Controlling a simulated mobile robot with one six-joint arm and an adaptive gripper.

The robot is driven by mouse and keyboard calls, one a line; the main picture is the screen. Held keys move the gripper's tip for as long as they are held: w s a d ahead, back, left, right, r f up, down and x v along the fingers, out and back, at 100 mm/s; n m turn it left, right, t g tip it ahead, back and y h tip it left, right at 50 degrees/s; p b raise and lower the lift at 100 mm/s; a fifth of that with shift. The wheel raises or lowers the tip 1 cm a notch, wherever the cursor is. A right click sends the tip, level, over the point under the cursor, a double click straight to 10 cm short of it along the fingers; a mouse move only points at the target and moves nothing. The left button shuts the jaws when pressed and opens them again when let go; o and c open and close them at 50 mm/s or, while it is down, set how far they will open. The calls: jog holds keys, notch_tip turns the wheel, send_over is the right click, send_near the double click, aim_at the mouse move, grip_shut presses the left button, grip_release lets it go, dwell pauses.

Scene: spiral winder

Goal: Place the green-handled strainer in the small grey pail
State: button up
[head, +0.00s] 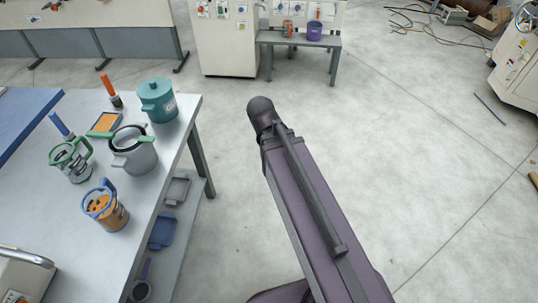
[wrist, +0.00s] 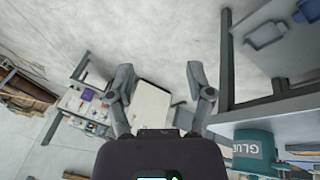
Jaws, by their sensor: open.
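A green-handled, see-through item (head: 72,160) stands on the left worktable; it looks like the strainer, but its form is too small to be sure. A small grey pail (head: 141,160) stands to its right, near the table's right edge, with a pale rim and a darker rim showing at its top. Some green shows behind the pail, and I cannot tell what it belongs to. My gripper (wrist: 160,92) is open and empty in the wrist view, over open floor beside the table. In the head view my arm reaches out to the right of the table.
The worktable (head: 181,112) also holds a teal lidded pot (head: 157,103), labelled glue in the wrist view (wrist: 255,152), an orange tray (head: 105,122), and an orange cup (head: 112,216) with a blue handle. A lower shelf holds blue and grey trays.

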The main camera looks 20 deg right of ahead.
jog(key=s+a+f+m+g+y, duration=0.1)
jog(key=s+m+g+y, duration=0.1)
jog(key=s, duration=0.4)
jog(key=shift+s+a+g, duration=0.2)
jog(key=shift+a+g, duration=0.2)
jog(key=shift+g, duration=0.2)
